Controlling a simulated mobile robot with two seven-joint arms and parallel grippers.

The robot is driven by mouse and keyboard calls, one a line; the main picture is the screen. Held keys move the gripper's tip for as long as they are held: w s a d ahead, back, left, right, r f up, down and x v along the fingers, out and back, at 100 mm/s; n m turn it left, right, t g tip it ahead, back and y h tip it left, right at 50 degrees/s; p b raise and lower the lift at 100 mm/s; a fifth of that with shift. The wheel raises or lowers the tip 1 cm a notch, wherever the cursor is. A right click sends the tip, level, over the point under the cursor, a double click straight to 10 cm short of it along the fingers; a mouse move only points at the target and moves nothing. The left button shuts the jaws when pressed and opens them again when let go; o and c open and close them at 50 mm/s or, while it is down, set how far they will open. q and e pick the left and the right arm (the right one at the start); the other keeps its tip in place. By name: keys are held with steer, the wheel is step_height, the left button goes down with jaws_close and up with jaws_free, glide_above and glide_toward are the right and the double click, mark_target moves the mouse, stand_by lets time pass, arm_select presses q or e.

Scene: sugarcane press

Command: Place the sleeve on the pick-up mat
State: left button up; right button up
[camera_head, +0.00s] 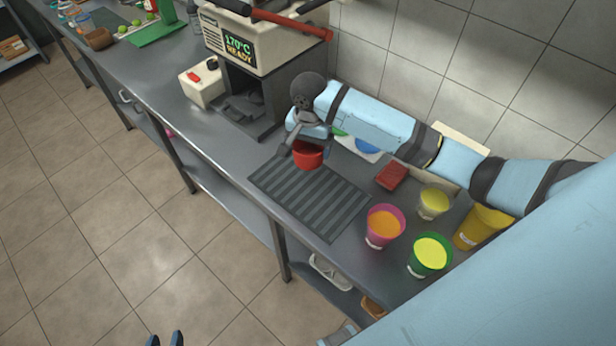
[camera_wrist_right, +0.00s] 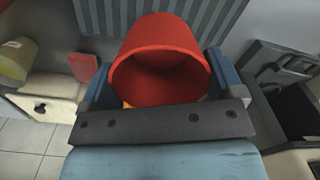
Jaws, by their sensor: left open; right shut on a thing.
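The red sleeve (camera_head: 309,157) is cup-shaped and held in my right gripper (camera_head: 304,143). In the right wrist view the sleeve (camera_wrist_right: 160,50) sits between the two blue fingers, its wide open end facing the camera. The dark ribbed pick-up mat (camera_head: 310,195) lies flat on the counter. In the head view the sleeve overlaps the mat's far edge; I cannot tell its exact height. The mat (camera_wrist_right: 200,14) also shows behind the sleeve in the right wrist view. My left gripper (camera_head: 165,339) is open and empty, low over the floor, with only its tips showing.
A pink cup (camera_head: 384,227), a green cup (camera_head: 430,255), a pale yellow cup (camera_head: 433,204) and a yellow container (camera_head: 481,228) stand right of the mat. A red block (camera_head: 391,176) lies near them. A machine (camera_head: 246,60) reading 170°C READY stands behind left.

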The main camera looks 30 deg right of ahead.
step_height(320, 180, down, 13)
steer(key=shift+r, duration=0.1)
stand_by(0.3)
steer(key=o, duration=0.7)
steer(key=shift+f, duration=0.2)
steer(key=shift+c, duration=0.2)
steer(key=shift+r, duration=0.1)
step_height(320, 180, up, 12)
steer(key=shift+r, duration=0.1)
